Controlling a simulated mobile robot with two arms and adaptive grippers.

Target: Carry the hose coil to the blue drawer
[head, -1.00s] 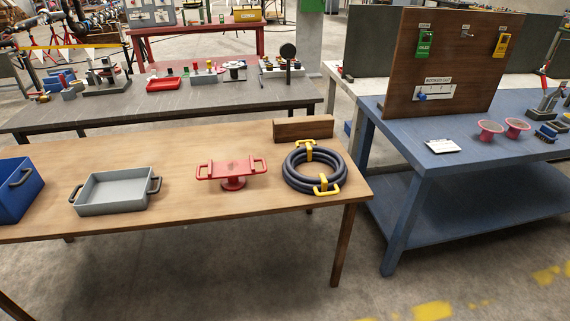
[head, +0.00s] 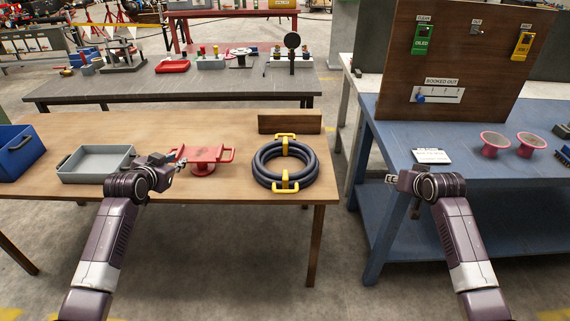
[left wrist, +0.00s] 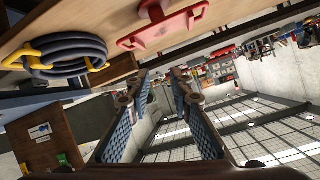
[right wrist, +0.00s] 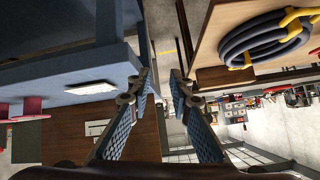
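The hose coil (head: 262,172), a dark ring with yellow handles at its front and back, lies flat on the wooden table near its right end. It also shows upper left in the left wrist view (left wrist: 82,44) and upper right in the right wrist view (right wrist: 236,44). A blue drawer or bin (head: 22,160) with a dark handle stands at the table's far left, partly cut off. My left gripper (head: 182,163) is open and empty, left of the coil in front of the red part. My right gripper (head: 390,178) is open and empty, right of the coil by the blue bench.
A red two-handled spool (head: 203,155) and a grey tray (head: 95,175) stand between coil and drawer. A wooden block (head: 290,123) is right behind the coil. The blue bench (head: 385,160) is to the right, across a gap. Bare tabletop surrounds the coil's front left.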

